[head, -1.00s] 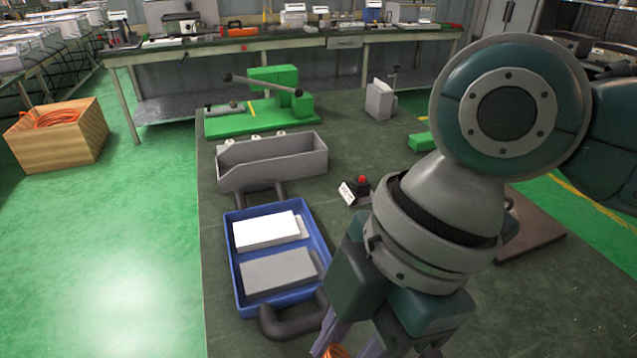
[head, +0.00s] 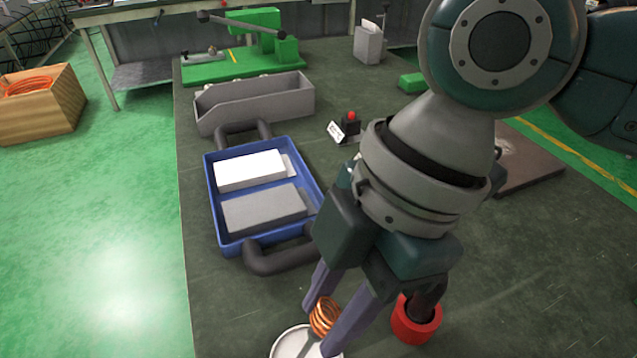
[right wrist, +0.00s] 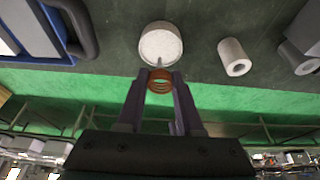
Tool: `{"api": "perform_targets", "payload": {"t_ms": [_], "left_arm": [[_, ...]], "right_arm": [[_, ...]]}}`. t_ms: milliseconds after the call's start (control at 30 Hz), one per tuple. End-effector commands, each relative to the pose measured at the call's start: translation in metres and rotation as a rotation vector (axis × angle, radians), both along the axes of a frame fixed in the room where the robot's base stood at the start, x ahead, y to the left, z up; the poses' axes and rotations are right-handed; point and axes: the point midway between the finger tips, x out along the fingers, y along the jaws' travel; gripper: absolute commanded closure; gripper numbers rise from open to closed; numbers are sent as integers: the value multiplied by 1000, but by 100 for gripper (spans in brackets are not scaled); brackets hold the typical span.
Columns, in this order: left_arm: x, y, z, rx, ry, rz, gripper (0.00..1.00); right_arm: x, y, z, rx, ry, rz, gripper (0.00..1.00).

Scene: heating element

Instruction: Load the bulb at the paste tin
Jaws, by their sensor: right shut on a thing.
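My right gripper (head: 325,325) is shut on a copper-coloured coil (head: 323,313), held between its two purple fingers. A grey stem runs from the coil down over the white round paste tin (head: 278,347), cut off by the bottom edge of the head view. In the right wrist view the coil (right wrist: 160,83) sits between the fingertips, and the tin (right wrist: 161,45) lies just beyond. The thin stem reaches over the tin's near rim. I cannot tell whether its end, the likely bulb, touches the paste. My left gripper is not in view.
A blue tray (head: 221,226) with a white and a grey block stands left of my arm. Behind it are a grey bin (head: 255,107) and a green press (head: 215,66). A red cylinder (head: 416,320) stands close right of my gripper. A white roll (right wrist: 234,57) is beside the tin.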

Motion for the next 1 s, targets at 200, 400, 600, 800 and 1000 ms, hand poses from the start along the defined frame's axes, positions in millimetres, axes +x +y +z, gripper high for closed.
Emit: {"api": "perform_targets", "payload": {"t_ms": [200,400,600,800,1000], "left_arm": [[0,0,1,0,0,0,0],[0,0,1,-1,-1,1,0],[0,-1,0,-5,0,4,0],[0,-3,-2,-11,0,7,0],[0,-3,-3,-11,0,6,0]], "right_arm": [[0,0,1,0,0,0,100],[0,0,1,0,0,0,100],[0,0,-1,0,0,0,100],[0,0,-3,0,1,0,100],[0,0,-5,0,1,0,100]]}}
